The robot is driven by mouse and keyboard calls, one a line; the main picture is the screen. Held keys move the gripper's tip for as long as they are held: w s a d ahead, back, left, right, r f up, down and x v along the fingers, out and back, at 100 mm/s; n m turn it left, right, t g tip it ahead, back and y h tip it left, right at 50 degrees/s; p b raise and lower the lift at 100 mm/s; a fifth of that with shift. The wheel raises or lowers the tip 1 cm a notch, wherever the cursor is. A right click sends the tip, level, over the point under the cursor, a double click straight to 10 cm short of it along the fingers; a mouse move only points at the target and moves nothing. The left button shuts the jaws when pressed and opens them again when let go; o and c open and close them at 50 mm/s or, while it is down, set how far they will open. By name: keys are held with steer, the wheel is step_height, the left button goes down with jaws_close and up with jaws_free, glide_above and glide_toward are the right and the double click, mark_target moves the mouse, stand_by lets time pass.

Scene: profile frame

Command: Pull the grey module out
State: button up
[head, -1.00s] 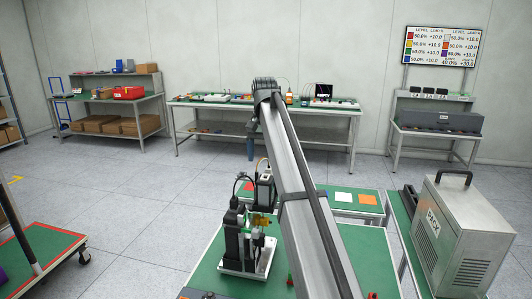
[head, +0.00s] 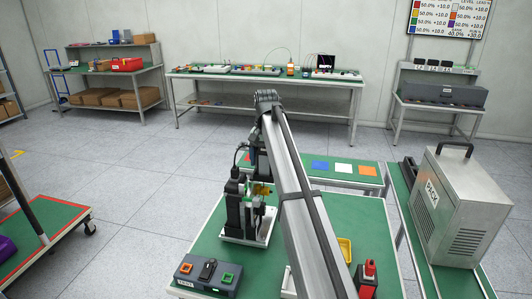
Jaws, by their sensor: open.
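A black and white upright fixture (head: 234,212) stands on a white base plate on the green-topped table (head: 205,247) in front of me. A small yellowish part (head: 262,189) and a green part show on its right side. A black cable loops from its top. I cannot pick out a grey module for certain; my arm covers the right side of the fixture. My arm rises from the bottom of the picture and bends over at its top end, beyond which it is mostly hidden. My gripper is hidden behind the arm, so its relation to the fixture does not show.
A control box (head: 208,274) with buttons is at the table's front left. A yellow tray (head: 345,250) and a red and black object (head: 368,278) are right of my arm. A metal case (head: 462,205) stands further right. Coloured squares lie on the strip behind.

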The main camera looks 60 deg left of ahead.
steer(key=shift+f, duration=0.15)
steer(key=shift+c, duration=0.5)
steer(key=c, duration=1.1)
